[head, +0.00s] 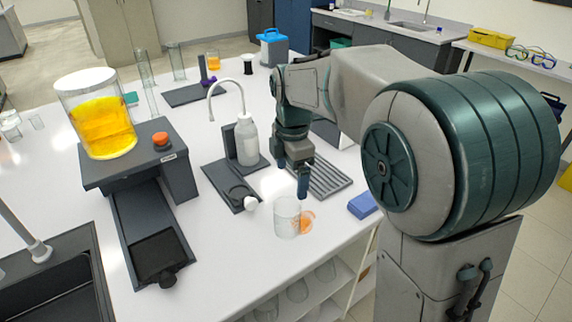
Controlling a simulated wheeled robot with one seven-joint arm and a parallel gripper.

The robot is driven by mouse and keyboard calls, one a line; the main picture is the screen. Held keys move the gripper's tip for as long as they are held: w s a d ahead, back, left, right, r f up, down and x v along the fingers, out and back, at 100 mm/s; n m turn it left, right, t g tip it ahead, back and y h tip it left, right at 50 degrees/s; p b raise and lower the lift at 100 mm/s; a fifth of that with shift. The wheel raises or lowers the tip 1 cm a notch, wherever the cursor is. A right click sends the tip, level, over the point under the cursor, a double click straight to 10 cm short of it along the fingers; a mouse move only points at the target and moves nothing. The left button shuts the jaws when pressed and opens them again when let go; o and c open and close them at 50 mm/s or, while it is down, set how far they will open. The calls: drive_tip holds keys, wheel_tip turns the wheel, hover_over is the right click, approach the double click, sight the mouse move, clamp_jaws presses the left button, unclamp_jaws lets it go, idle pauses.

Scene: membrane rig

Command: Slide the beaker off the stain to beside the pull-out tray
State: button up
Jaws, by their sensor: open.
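The clear beaker (287,218) stands upright near the front edge of the white bench. An orange stain (308,222) shows at its right side, and the beaker hides or overlaps its left part. My gripper (303,188) points down just behind and right of the beaker, with its fingertips near the rim. It is open and nothing shows between the fingers; I cannot tell whether it touches the beaker.
A jar of yellow liquid (101,122) and an orange cap (161,140) sit on the grey stand (130,172). A ribbed rack (325,180) and blue sponge (362,205) lie to the right. Bench between tray and beaker's front is clear.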

drive_tip(key=shift+w+a+n, duration=0.3)
drive_tip(key=shift+a+n, duration=0.1)
drive_tip(key=shift+n, duration=0.1)
drive_tip(key=p, duration=0.1)
approach(287, 213)
drive_tip(key=s+f, duration=0.1)
drive_tip(key=f, duration=0.1)
drive_tip(key=s+f, duration=0.1)
drive_tip(key=f, duration=0.1)
drive_tip(key=s+f, duration=0.1)
drive_tip(key=f, duration=0.1)
drive_tip(key=shift+a+f, duration=0.1)
drive_tip(key=c, duration=1.1)
